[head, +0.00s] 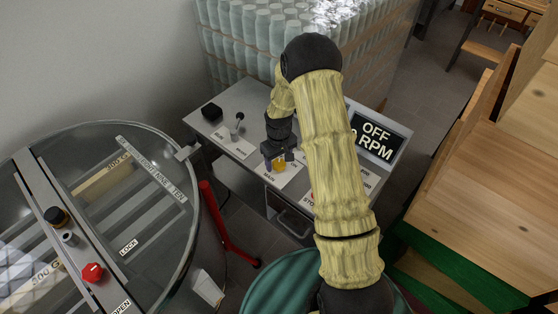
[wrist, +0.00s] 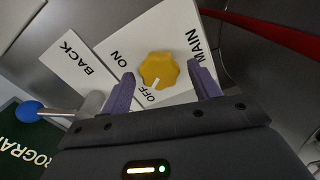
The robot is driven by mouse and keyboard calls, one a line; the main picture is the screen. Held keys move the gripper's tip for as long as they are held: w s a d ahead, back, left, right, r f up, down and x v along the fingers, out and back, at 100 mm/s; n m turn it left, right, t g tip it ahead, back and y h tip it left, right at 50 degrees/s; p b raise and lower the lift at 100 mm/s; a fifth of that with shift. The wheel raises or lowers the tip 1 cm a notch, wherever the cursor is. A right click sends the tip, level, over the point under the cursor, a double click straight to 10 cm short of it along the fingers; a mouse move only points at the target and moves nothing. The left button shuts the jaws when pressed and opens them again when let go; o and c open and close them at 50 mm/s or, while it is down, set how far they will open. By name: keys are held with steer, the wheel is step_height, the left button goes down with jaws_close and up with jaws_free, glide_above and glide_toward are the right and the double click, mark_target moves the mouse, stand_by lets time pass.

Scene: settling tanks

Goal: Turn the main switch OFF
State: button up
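The main switch is a yellow lobed knob (wrist: 158,68) on a white plate marked MAIN, ON and OFF. Its white pointer mark lies on the side by the word OFF. In the head view the knob (head: 280,165) shows on the grey console just below my gripper (head: 277,153). In the wrist view my gripper (wrist: 163,88) is open, with its purple fingers on either side of the knob's near part. A gap shows between each finger and the knob, and I see no contact.
A display (head: 376,137) on the console reads OFF and RPM, partly hidden by my arm. A lever with a blue ball (wrist: 28,111) stands by the BACK plate. A round glass-lidded tank (head: 150,220) is at left, wooden shelving (head: 495,185) at right.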

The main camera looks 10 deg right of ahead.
mark_target(279, 163)
stand_by(0.3)
step_height(279, 163, up, 17)
steer(key=b, duration=0.2)
steer(key=shift+r+b, duration=0.15)
steer(key=shift+b, duration=0.2)
steer(key=shift+s, duration=0.15)
steer(key=s+r+m+t, duration=0.1)
steer(key=s+m, duration=0.3)
steer(key=s, duration=1.7)
steer(key=shift+r+t, duration=0.2)
steer(key=shift+t, duration=0.6)
